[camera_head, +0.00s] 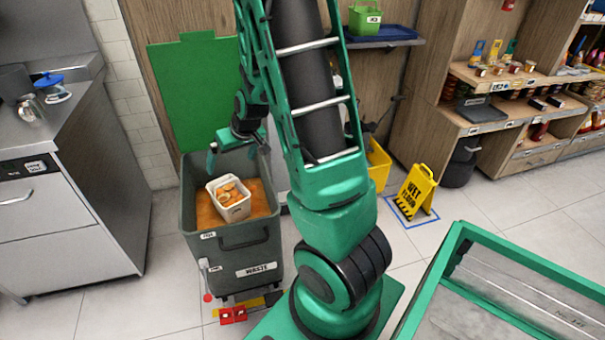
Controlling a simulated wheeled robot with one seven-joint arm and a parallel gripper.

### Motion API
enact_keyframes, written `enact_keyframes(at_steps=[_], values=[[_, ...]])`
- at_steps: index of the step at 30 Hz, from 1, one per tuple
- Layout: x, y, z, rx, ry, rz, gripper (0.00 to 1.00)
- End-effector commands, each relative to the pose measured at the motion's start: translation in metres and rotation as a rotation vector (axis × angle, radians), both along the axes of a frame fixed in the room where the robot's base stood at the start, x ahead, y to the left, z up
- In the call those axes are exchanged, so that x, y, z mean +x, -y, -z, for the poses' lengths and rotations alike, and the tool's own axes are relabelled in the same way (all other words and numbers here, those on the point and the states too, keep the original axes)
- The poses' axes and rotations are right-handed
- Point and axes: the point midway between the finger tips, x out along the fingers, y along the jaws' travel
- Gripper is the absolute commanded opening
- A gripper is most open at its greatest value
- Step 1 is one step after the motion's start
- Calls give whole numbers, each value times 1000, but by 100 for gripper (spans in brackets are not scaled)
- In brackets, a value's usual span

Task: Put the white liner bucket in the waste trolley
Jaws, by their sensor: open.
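The white liner bucket (229,199) is inside the waste trolley (236,254), with orange slices or peel showing in it. It sits a little tilted on an orange layer in the trolley. The trolley is a dark grey bin with a WASTE label, and its green lid (193,90) stands open at the back. My gripper (230,152) is at the trolley's back rim, above and behind the bucket, open and apart from it.
A steel counter (75,170) stands close to the left of the trolley. A yellow wet-floor sign (415,190) and a yellow bucket (379,166) are to the right. A green-framed glass-topped structure (500,290) fills the lower right.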

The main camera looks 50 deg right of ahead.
Motion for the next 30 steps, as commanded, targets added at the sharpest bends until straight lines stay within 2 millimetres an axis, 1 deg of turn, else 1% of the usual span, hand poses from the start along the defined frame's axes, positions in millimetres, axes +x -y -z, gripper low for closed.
enact_keyframes(at_steps=[1, 5, 6, 8, 9, 14, 15, 17, 18, 21, 24, 25, 27, 30], values=[[-15, 0, -14, 3, -22, 10, 100], [-58, -3, -41, 11, -104, 39, 100], [-72, -4, -48, 15, -129, 51, 100], [-94, -4, -60, 18, -167, 70, 100], [-109, -5, -67, 20, -193, 82, 100], [-172, -11, -94, 32, -291, 145, 100], [-189, -13, -100, 36, -317, 163, 100], [-212, -16, -109, 42, -351, 191, 100], [-228, -18, -114, 47, -374, 210, 100], [-262, -24, -125, 58, -423, 253, 100], [-288, -30, -132, 69, -461, 287, 100], [-293, -31, -133, 72, -468, 295, 100], [-303, -35, -136, 77, -483, 310, 100], [-310, -37, -137, 80, -494, 319, 100]])
